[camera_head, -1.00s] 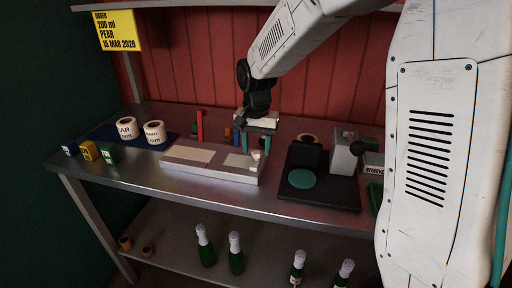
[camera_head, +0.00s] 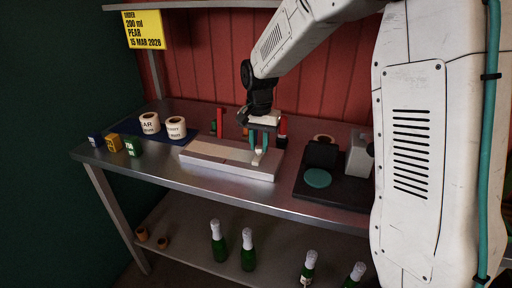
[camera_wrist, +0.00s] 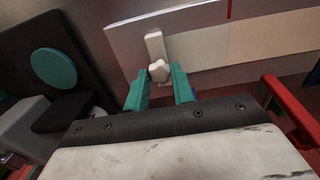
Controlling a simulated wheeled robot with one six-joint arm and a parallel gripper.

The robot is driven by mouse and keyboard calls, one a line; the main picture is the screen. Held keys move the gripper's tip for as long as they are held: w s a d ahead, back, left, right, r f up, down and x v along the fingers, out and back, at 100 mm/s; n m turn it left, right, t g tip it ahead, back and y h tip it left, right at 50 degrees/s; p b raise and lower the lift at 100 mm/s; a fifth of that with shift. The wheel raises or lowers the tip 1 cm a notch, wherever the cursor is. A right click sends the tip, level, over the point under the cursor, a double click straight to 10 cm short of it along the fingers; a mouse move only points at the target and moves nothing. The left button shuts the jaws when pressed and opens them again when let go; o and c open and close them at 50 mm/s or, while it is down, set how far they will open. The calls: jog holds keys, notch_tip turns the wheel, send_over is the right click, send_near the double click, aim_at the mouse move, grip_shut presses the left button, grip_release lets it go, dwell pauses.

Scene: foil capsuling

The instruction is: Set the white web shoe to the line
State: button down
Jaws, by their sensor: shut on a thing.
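The white web shoe (camera_head: 258,157) stands across the right part of a long pale bed (camera_head: 205,160) on the bench. In the wrist view the shoe (camera_wrist: 154,44) is a narrow upright bar with a rounded knob at its near end. My gripper (camera_head: 258,149) reaches down from above, its teal fingers on either side of the knob, shut on it. The fingers also show in the wrist view (camera_wrist: 160,74). A short red line (camera_wrist: 229,9) marks the bed to the right of the shoe, apart from it. The contact faces are partly hidden.
A black stand with a teal disc (camera_head: 318,178) sits right of the bed. Two label rolls (camera_head: 176,128) and small coloured blocks (camera_head: 115,143) are at the left. A red upright piece (camera_head: 220,120) stands behind the bed. Green bottles (camera_head: 248,250) stand on the lower shelf.

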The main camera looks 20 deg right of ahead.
aim_at(257, 147)
jog(key=c, duration=1.2)
grip_release()
jog(key=shift+w+a, duration=0.2)
jog(key=shift+a, duration=0.05)
jog(key=shift+o, duration=0.2)
jog(key=shift+d, duration=0.1)
jog(key=shift+r, duration=0.2)
notch_tip(257, 147, up, 8)
jog(key=shift+f, duration=0.25)
